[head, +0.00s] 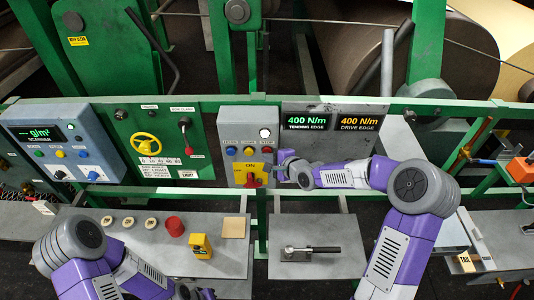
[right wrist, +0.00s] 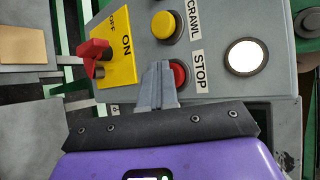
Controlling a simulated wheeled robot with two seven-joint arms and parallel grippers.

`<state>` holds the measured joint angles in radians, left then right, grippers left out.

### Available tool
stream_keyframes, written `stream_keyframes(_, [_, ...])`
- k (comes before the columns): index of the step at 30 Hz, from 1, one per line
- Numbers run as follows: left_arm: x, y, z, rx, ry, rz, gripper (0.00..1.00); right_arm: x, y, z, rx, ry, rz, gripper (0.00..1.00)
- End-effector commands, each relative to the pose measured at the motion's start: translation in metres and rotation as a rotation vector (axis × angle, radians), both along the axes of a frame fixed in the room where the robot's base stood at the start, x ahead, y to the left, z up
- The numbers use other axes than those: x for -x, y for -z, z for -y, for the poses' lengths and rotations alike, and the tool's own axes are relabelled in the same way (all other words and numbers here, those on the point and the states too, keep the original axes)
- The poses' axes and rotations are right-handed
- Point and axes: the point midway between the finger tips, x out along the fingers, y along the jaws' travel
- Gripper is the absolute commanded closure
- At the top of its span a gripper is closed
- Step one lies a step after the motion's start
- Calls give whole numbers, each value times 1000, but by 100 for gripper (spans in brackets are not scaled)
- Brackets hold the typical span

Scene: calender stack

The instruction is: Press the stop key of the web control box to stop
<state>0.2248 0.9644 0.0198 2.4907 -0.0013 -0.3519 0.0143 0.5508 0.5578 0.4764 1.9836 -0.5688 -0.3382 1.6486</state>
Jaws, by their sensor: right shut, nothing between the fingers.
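The web control box (head: 228,128) is a grey panel with buttons, a white lamp and a yellow plate, left of centre in the head view. Its red stop key (right wrist: 181,72), beside the label "STOP" (right wrist: 199,71), shows in the right wrist view. My right gripper (head: 283,157) is at the box's right side. In the wrist view its fingers (right wrist: 160,66) are shut and empty, with the tips overlapping the left part of the stop key. I cannot tell whether they touch it. My left gripper (head: 205,294) is low at the bottom edge, mostly cut off.
A red rotary switch (right wrist: 94,51) on the yellow ON/OFF plate (right wrist: 119,57) and a yellow crawl button (right wrist: 163,24) are close to my fingers. A white lamp (right wrist: 243,57) glows beside the label. A grey shelf (head: 310,268) with a tool lies below.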

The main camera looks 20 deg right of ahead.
Motion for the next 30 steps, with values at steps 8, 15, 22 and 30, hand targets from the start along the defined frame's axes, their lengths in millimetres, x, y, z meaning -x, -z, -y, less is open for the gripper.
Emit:
stream_keyframes(8, [0,0,0,0,0,0,100,1,0,0,0,1,1,100])
stream_keyframes(15, [0,3,0,0,0,0,100,10,0,-2,-1,2,0,100])
stream_keyframes(22, [0,4,0,0,0,0,100,19,0,-5,0,1,1,100])
stream_keyframes(30, [0,4,0,0,0,0,100,20,0,-5,0,0,1,100])
